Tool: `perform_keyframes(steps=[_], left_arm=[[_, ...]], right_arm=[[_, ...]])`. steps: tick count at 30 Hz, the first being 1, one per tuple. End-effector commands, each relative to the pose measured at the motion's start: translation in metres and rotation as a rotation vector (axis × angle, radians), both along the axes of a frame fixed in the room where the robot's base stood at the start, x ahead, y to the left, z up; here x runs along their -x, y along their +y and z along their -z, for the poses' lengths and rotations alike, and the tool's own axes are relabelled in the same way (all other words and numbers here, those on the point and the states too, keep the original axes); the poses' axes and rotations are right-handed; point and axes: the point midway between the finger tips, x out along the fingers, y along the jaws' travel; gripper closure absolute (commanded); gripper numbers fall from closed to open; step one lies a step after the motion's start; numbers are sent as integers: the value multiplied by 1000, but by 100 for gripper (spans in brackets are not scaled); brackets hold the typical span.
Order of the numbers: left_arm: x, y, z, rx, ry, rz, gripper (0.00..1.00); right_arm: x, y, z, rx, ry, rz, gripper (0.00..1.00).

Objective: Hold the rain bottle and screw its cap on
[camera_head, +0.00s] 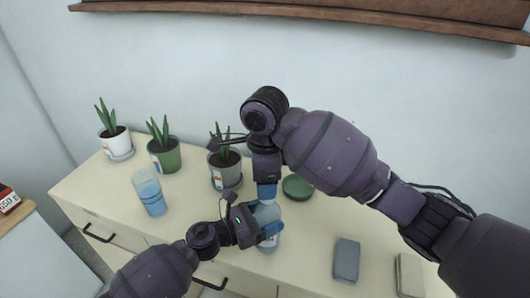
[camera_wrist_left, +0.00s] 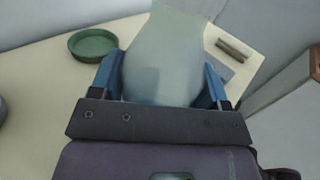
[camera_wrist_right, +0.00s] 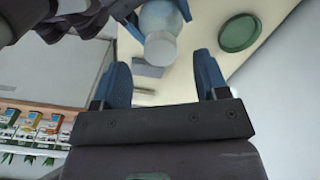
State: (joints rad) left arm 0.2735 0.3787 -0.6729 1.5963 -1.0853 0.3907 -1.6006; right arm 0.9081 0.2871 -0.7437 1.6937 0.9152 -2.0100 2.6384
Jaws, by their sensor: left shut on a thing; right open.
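The rain bottle (camera_head: 267,215) stands upright near the cabinet's front, pale blue and translucent. My left gripper (camera_head: 258,236) is shut on its body; in the left wrist view the blue fingers press the bottle (camera_wrist_left: 165,65) from both sides. My right gripper (camera_head: 267,190) is right above the bottle's top, pointing down. In the right wrist view its fingers (camera_wrist_right: 161,65) are open, with the bottle (camera_wrist_right: 160,18) beyond them. A pale round cap or neck (camera_wrist_right: 160,48) shows at the bottle's top, between the fingertips' line. I cannot tell whether it is a seated cap.
A green dish (camera_head: 297,187) lies behind the bottle, to its right. Potted plants (camera_head: 164,153) line the back left, with a blue tumbler (camera_head: 149,194) in front. A grey-blue box (camera_head: 346,260) and a beige box (camera_head: 409,275) lie at right. The cabinet top (camera_head: 310,235) is clear between.

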Motion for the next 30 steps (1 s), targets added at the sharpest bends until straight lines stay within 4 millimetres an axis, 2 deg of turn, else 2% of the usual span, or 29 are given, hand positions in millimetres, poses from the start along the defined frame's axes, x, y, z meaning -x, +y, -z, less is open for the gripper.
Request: perform_keyframes(steps=[1, 6, 12, 18, 27, 28, 30], left_arm=[[0, 0, 0, 0, 1, 0, 97], [0, 0, 0, 0, 0, 0, 97], [0, 0, 0, 0, 0, 0, 97], [0, 0, 0, 0, 0, 0, 97], [0, 0, 0, 0, 0, 0, 97], [0, 0, 0, 0, 0, 0, 28], [0, 0, 0, 0, 0, 0, 17]], right_arm=[[-1, 0, -11, 2, -6, -1, 33], [-1, 0, -42, 2, -5, 0, 33], [-1, 0, -70, 2, -3, 1, 33], [0, 0, -83, 0, 0, 1, 33], [0, 0, -84, 0, 1, 1, 33], [0, 0, -84, 0, 1, 1, 33], [0, 0, -84, 0, 1, 1, 33]])
